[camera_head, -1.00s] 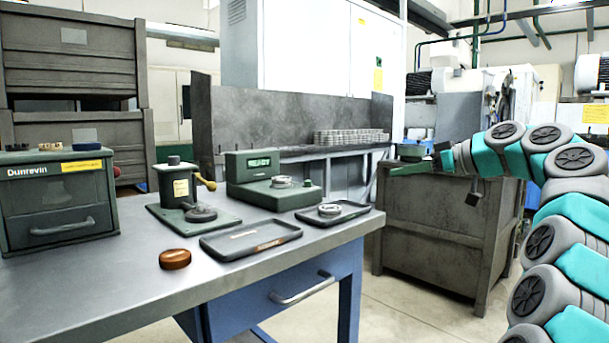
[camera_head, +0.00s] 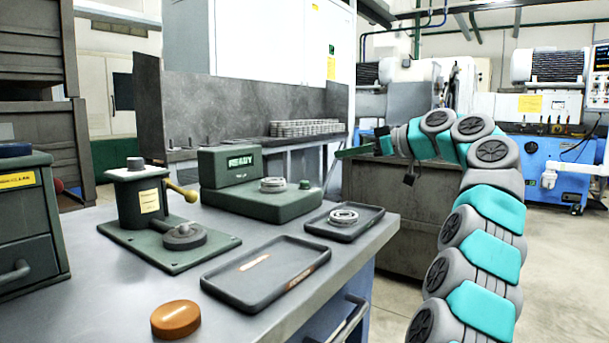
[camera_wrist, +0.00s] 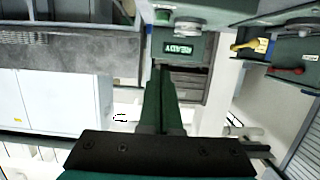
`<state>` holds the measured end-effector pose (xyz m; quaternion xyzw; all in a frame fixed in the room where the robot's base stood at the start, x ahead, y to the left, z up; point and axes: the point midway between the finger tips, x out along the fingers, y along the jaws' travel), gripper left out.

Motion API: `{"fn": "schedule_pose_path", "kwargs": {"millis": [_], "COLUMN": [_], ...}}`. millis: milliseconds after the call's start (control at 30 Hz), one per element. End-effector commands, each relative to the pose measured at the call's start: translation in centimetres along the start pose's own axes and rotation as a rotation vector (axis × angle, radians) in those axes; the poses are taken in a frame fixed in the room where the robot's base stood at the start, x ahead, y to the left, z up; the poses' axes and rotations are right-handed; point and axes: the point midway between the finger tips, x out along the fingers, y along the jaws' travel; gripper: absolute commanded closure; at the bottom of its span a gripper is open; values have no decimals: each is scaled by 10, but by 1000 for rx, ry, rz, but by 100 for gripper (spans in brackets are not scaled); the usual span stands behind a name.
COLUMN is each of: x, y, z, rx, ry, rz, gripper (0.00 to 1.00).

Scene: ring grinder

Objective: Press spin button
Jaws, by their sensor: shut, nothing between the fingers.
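The dark green tester (camera_head: 262,205) stands on the bench, with a lit READY display and a metal ring (camera_head: 273,185) on its top. A small green button (camera_head: 305,184) sits beside the ring, at the tester's right end. In the wrist view the tester appears upside down, with the button (camera_wrist: 163,16), the ring (camera_wrist: 188,27) and the READY display (camera_wrist: 180,48) near the top. My gripper (camera_head: 340,155) is shut and empty, raised to the right of the tester and apart from the button. Its fingers (camera_wrist: 165,72) point toward the tester in the wrist view.
Two dark trays lie in front: an empty one (camera_head: 225,277) and one (camera_head: 372,222) holding a ring. A hand press (camera_head: 140,205) with a brass-coloured lever stands left. An orange-brown puck (camera_head: 175,320) lies near the front. A grey bin (camera_head: 385,190) stands behind my arm.

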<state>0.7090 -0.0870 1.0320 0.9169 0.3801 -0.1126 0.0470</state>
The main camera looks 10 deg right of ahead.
Motion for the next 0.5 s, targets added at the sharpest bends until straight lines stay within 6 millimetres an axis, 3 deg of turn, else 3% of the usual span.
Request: {"fn": "schedule_pose_path", "kwargs": {"millis": [267, 500], "x": [4, 36], "y": [0, -1], "z": [0, 0], "rx": [0, 1], "ry": [-1, -2], "rz": [-1, -3], "gripper": [100, 100]}}
